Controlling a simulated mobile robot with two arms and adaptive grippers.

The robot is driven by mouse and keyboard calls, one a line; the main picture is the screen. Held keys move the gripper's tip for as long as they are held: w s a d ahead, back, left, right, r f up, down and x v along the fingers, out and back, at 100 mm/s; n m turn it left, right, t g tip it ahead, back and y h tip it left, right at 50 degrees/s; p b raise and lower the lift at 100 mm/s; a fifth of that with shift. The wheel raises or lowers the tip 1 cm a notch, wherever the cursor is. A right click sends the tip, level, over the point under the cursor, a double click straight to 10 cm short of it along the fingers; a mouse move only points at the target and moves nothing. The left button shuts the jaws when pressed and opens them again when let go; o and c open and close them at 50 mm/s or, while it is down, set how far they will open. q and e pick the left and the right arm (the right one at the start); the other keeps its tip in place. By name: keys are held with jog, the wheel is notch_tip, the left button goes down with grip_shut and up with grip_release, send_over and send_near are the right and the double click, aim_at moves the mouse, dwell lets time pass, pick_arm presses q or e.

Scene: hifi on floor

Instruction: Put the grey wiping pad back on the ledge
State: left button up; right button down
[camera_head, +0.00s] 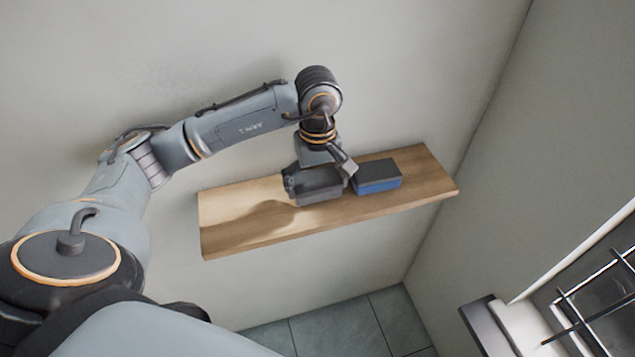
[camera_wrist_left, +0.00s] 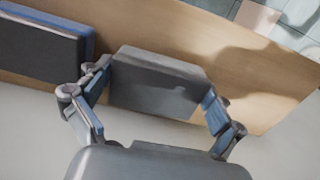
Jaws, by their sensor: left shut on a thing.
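The grey wiping pad (camera_head: 318,187) is between the fingers of my left gripper (camera_head: 320,178), which is shut on it. It also shows in the left wrist view (camera_wrist_left: 155,84), with a finger at each side. The pad is at the wooden ledge (camera_head: 240,222), over its middle part; I cannot tell whether it touches the wood. The ledge also fills the upper part of the left wrist view (camera_wrist_left: 210,40). My right gripper is not in view.
A dark pad with a blue lower layer (camera_head: 377,177) lies on the ledge just right of the grey pad; it shows at left in the wrist view (camera_wrist_left: 40,48). The ledge's left part is bare. A side wall (camera_head: 510,170) stands beyond its right end.

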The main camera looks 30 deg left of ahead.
aim_at(317, 183)
pick_arm(q)
jog(key=o, duration=0.7)
jog(key=shift+f, duration=0.1)
jog(key=shift+r, duration=0.2)
notch_tip(317, 183, up, 12)
jog(key=p, duration=0.6)
jog(key=shift+f, duration=0.1)
